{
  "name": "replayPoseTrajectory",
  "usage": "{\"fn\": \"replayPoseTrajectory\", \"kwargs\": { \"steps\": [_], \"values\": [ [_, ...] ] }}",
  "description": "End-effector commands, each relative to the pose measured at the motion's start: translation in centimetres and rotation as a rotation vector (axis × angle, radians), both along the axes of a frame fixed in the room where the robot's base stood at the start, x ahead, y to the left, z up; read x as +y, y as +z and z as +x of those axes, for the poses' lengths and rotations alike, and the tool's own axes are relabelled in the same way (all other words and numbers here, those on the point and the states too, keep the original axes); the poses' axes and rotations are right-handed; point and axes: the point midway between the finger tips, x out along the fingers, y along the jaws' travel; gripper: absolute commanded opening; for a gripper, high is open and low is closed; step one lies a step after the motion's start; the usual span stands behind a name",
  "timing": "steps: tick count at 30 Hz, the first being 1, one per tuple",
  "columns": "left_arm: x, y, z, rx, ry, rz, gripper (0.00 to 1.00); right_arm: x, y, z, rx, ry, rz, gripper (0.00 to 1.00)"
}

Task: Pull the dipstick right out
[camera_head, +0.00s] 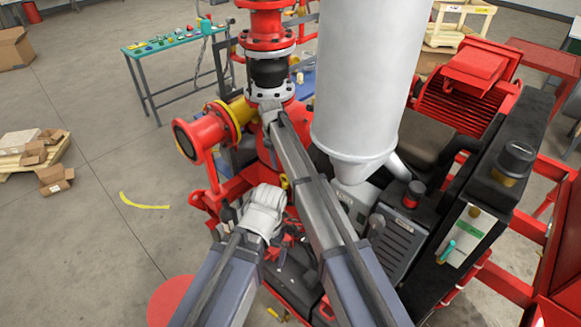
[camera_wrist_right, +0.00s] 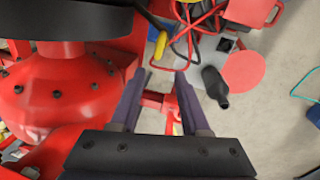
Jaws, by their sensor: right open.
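I cannot make out the dipstick for certain. In the right wrist view a small yellow grip (camera_wrist_right: 161,46) lies a little beyond my fingertips, and it may be the dipstick's handle. My right gripper (camera_wrist_right: 159,78) is open, with nothing between its fingers touching both; a red pipe fitting (camera_wrist_right: 156,101) shows behind the gap. In the head view my right arm reaches up to the red pump pipework, and its gripper end (camera_head: 271,110) is by the lower flange. My left arm ends at a whitish shape (camera_head: 264,208) among the skid parts; its fingers are hidden.
A black rubber joint (camera_head: 268,72) and red pump housing (camera_wrist_right: 75,105) stand close to my right gripper. A large grey cylinder (camera_head: 368,80) is right of the arm. A yellow-collared red flange (camera_head: 200,137) juts out left. Open floor (camera_head: 80,230) lies to the left.

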Motion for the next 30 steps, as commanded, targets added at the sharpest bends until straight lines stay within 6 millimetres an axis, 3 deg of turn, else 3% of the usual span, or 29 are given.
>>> {"fn": "replayPoseTrajectory", "kwargs": {
  "steps": [14, 30],
  "values": [
    [0.0, -1.4, -0.1, 0.000, -0.004, 0.001, 1.00, 0.0, -1.4, 0.4, 0.000, 0.006, -0.001, 0.46],
    [0.0, -7.6, -0.1, 0.000, -0.010, 0.002, 1.00, -0.5, -7.6, 1.0, 0.000, 0.005, -0.001, 0.46]
  ]
}}
